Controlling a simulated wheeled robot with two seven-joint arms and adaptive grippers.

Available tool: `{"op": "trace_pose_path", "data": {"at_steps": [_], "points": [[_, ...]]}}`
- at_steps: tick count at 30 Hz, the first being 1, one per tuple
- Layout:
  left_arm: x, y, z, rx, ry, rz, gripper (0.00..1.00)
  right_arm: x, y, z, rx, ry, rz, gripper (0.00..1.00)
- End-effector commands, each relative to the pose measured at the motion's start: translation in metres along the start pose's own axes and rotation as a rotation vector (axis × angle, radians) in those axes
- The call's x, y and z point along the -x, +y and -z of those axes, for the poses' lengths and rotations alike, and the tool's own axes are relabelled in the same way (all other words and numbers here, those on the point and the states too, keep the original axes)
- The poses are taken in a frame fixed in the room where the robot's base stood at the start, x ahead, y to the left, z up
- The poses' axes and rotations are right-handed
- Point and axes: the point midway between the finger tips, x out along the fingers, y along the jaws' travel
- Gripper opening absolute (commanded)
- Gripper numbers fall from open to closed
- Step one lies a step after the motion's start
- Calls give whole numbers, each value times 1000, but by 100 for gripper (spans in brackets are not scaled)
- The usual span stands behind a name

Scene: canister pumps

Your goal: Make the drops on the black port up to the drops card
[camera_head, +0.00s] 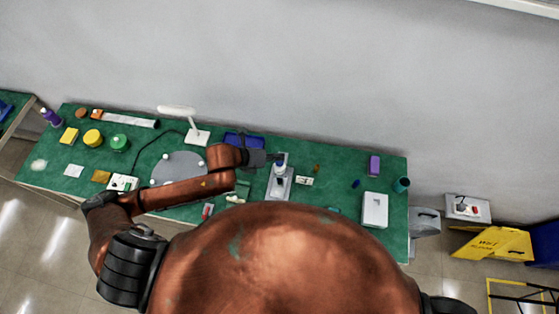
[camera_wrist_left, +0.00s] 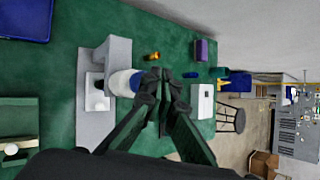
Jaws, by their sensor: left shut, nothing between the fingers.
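A white canister with a blue band (camera_head: 280,168) stands on a grey stand (camera_head: 277,188) in the middle of the green table. In the left wrist view the canister (camera_wrist_left: 122,83) is beside the grey stand (camera_wrist_left: 88,125). My left gripper (camera_head: 277,158) is at the canister's top end. In the wrist view its fingertips (camera_wrist_left: 162,76) are together and empty, overlapping the canister's edge; I cannot tell whether they touch it. A small marked white card (camera_head: 304,181) lies right of the stand; its print is too small to read. My right gripper is out of view.
A blue tray (camera_head: 243,139) and a lamp (camera_head: 197,136) are behind my left arm. A round grey plate (camera_head: 178,166) lies left. A white box (camera_head: 375,210), a purple box (camera_head: 374,166) and a teal cup (camera_head: 401,185) stand right.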

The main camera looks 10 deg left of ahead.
Motion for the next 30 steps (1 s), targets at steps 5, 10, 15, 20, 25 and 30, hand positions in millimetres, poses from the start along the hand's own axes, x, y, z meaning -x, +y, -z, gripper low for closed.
{"op": "trace_pose_path", "data": {"at_steps": [5,10,15,20,25,30], "points": [[-4,3,3,0,1,-2,0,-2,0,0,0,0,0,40],[-6,4,4,0,0,0,0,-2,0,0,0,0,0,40],[-6,4,4,0,0,0,0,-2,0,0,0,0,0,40],[-6,4,4,0,0,0,0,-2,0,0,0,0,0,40],[-7,5,5,0,0,0,0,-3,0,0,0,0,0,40],[-9,6,6,-1,0,-1,0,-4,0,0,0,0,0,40]]}}
